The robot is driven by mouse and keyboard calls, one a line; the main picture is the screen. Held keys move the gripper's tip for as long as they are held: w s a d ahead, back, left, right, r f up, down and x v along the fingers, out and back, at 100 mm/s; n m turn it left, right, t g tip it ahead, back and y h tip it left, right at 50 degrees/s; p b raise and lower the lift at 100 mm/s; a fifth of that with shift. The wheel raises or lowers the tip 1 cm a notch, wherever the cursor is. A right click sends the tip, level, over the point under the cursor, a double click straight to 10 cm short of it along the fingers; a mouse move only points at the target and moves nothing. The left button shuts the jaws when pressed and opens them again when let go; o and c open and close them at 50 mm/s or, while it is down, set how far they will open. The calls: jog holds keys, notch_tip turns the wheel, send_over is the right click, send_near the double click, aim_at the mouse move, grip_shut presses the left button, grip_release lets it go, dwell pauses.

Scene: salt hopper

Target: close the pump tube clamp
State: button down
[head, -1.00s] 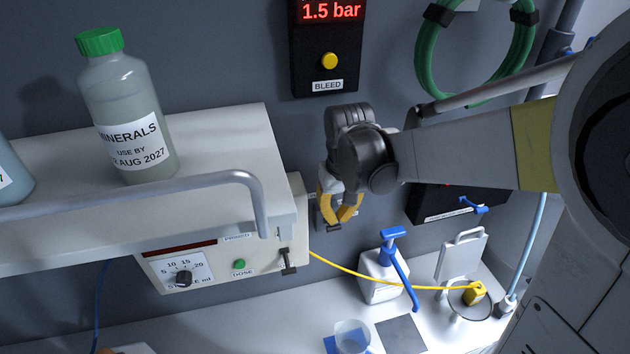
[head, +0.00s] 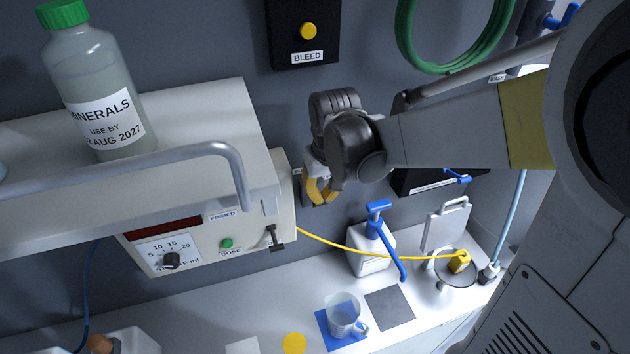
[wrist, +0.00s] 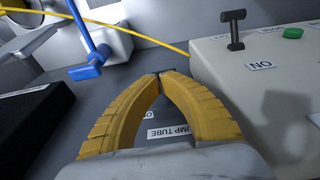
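My gripper (head: 319,192) has yellow fingers and is in front of the grey wall, just right of the white pump box (head: 205,245). In the wrist view the fingertips (wrist: 160,76) meet, with a small dark piece at the tips; I cannot tell whether it is gripped. A label reading PUMP TUBE (wrist: 168,132) shows on the wall between the fingers. The clamp itself is not clearly visible; the fingers cover most of that spot. In the head view the edge of a grey plate with a label (head: 297,172) shows behind the fingers.
The pump box has a black lever (head: 272,238) and a green button (head: 227,243). A shelf rail (head: 235,175) juts out at left. A yellow tube (head: 340,247) runs below my gripper. A white pump bottle (head: 370,255) and a mug (head: 343,316) stand on the counter.

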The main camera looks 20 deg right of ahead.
jog(key=shift+s+f+t+b, duration=0.3)
jog(key=shift+t+b, duration=0.1)
jog(key=shift+t, duration=0.3)
jog(key=f+t+b, duration=0.1)
jog(key=t+b, duration=0.1)
jog(key=s+f+t+b, duration=0.1)
jog(key=f+t+b, duration=0.1)
jog(key=t+b, duration=0.1)
jog(key=shift+s+f, duration=0.15)
jog(key=shift+f+b, duration=0.3)
jog(key=shift+b, duration=0.25)
jog(key=shift+r, duration=0.1)
jog(key=shift+r+p, duration=0.75)
